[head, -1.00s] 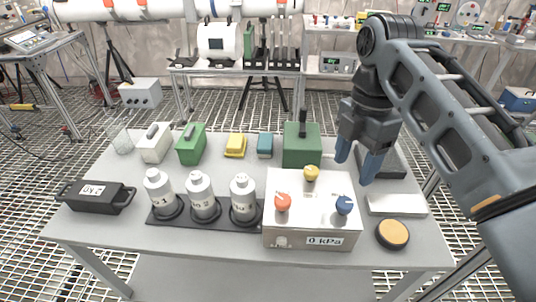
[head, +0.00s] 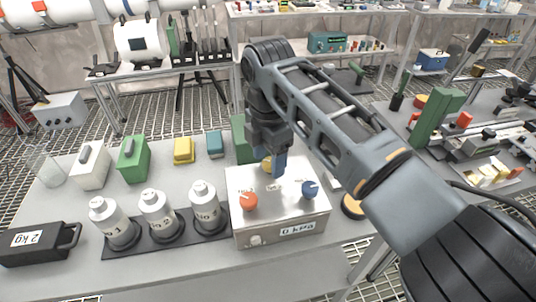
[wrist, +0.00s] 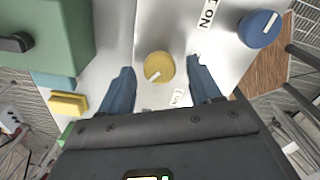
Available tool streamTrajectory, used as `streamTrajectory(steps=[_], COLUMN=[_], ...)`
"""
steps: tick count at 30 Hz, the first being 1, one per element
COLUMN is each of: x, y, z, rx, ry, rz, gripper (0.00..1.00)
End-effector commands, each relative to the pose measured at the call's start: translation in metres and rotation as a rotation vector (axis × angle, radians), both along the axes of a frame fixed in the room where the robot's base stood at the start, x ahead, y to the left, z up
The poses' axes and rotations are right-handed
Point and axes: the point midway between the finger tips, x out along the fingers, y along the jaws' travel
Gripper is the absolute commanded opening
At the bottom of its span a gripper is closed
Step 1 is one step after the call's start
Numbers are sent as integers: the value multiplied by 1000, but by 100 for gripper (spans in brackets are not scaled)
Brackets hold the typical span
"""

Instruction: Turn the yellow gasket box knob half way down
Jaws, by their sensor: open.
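The gasket box (head: 285,224) is a silver box on the table with a "0 kPa" display on its front. Its yellow knob (wrist: 158,67) is round with a white pointer mark and lies between my blue fingertips in the wrist view. In the head view the yellow knob (head: 266,164) is partly hidden by my gripper. The red knob (head: 248,201) and blue knob (head: 310,189) are on the same top; the blue one also shows in the wrist view (wrist: 259,29). My gripper (head: 279,165) is open above the box, with a finger on each side of the yellow knob. Contact is not clear.
A green box (wrist: 45,40) stands close behind the gasket box. Several white bottles (head: 157,213) stand in a dark rack to its left. A black 2 kg weight (head: 38,242) is at the table's left end. A round yellow-topped item (head: 352,206) lies to the right.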

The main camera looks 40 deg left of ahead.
Motion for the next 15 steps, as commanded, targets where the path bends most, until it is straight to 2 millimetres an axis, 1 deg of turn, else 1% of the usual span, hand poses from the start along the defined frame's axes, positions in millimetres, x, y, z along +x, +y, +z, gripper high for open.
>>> streamTrajectory(steps=[7,8,15], x=[0,0,0], y=[0,0,0], z=[-1,-1,-1], rx=[0,0,0], ry=[0,0,0], rz=[1,1,1], gripper=[63,61,38])
